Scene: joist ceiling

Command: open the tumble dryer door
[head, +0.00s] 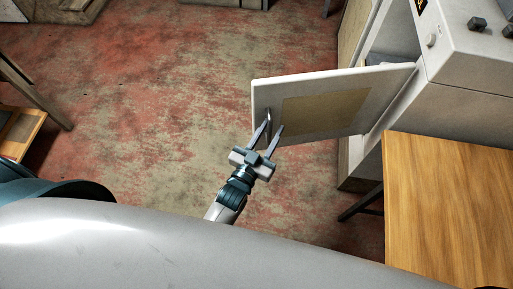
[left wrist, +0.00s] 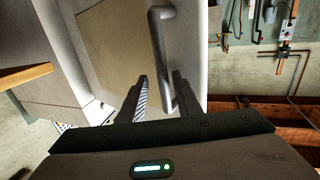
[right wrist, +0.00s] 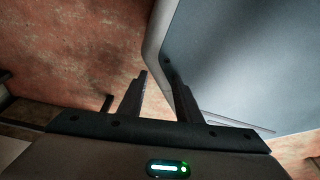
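The tumble dryer (head: 462,48) is white and stands at the upper right of the head view. Its white door (head: 348,80), with a tan panel, is swung out wide to the left. The door handle (head: 268,116), a metal bar, is near the door's free edge. It also shows in the left wrist view (left wrist: 161,45). My left gripper (head: 273,125) is open at the handle. In the left wrist view the bar's lower end runs between the spread fingers, with gaps beside it. My right gripper (right wrist: 156,70) is open and empty in the right wrist view.
A wooden table top (head: 450,205) is at the right, in front of the dryer. A wooden piece (head: 20,132) is at the left edge. The worn red floor (head: 160,90) left of the door is clear. A large blue-grey surface (right wrist: 250,60) is close beside my right gripper.

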